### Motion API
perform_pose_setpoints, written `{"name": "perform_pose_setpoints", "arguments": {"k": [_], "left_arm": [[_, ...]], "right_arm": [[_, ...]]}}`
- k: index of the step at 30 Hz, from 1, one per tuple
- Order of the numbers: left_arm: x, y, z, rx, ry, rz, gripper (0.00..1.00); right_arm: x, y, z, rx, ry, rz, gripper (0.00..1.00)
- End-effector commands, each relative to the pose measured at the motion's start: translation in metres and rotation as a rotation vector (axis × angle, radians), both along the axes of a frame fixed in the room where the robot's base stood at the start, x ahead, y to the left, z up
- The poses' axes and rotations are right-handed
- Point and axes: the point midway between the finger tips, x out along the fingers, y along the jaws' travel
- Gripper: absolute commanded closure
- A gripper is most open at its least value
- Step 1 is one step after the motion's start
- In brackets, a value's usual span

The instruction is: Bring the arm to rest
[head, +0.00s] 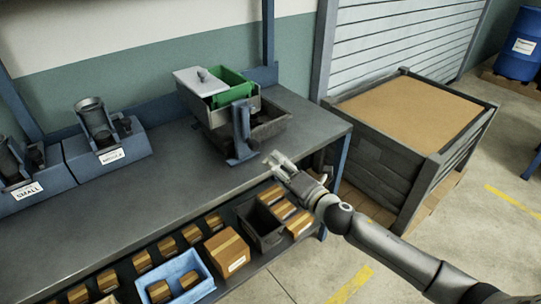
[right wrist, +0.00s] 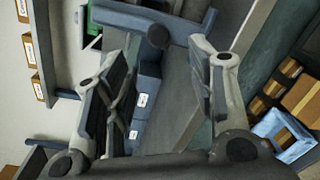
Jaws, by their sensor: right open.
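My right gripper (head: 277,163) is at the front edge of the grey workbench (head: 190,185), just right of the blue stand (head: 241,135). In the right wrist view its two fingers (right wrist: 160,75) are spread apart with nothing between them. My right arm reaches in from the lower right of the head view. My left gripper does not show in either view.
Blue holders (head: 108,150) stand at left. Cardboard boxes (head: 227,252) and a blue crate (head: 180,278) lie on the lower shelf. A large crate (head: 410,115) stands right; floor is free in front.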

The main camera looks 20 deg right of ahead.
Motion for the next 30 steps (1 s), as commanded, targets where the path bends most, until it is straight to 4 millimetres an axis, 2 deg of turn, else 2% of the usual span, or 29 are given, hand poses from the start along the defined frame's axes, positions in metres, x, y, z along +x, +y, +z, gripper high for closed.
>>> {"name": "perform_pose_setpoints", "arguments": {"k": [4,7,8,11,14,15,17,18,20,21,23,24,26,27,29,30], "left_arm": [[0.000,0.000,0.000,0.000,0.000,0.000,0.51],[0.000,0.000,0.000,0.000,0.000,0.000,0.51],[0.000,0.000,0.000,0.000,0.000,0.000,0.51],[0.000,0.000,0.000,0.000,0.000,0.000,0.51],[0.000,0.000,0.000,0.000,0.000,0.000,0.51],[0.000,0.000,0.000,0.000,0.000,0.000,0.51],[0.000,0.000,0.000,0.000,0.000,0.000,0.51],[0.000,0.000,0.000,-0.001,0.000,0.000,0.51],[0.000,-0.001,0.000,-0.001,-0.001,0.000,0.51],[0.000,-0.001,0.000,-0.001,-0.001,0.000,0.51],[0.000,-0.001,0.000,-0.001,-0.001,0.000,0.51],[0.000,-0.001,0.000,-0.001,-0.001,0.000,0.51],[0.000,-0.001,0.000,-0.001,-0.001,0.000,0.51],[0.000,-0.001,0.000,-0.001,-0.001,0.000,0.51],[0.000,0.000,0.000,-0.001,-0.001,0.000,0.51],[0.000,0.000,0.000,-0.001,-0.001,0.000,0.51]], "right_arm": [[0.000,0.000,-0.002,0.004,0.005,-0.002,0.49],[0.000,-0.006,-0.021,0.043,0.047,-0.026,0.49],[0.000,-0.010,-0.032,0.066,0.072,-0.040,0.49],[-0.005,-0.027,-0.086,0.179,0.190,-0.114,0.49],[-0.021,-0.046,-0.158,0.327,0.340,-0.221,0.49],[-0.032,-0.052,-0.187,0.388,0.398,-0.267,0.49],[-0.050,-0.060,-0.228,0.476,0.482,-0.338,0.49],[-0.064,-0.065,-0.256,0.533,0.534,-0.387,0.49],[-0.089,-0.069,-0.295,0.615,0.612,-0.463,0.49],[-0.106,-0.072,-0.320,0.669,0.660,-0.515,0.49],[-0.136,-0.073,-0.356,0.747,0.730,-0.594,0.49],[-0.157,-0.074,-0.379,0.794,0.775,-0.650,0.49],[-0.191,-0.073,-0.410,0.866,0.838,-0.734,0.49],[-0.214,-0.071,-0.430,0.912,0.878,-0.791,0.49],[-0.252,-0.067,-0.458,0.977,0.935,-0.880,0.49],[-0.277,-0.063,-0.475,1.018,0.970,-0.940,0.49]]}}
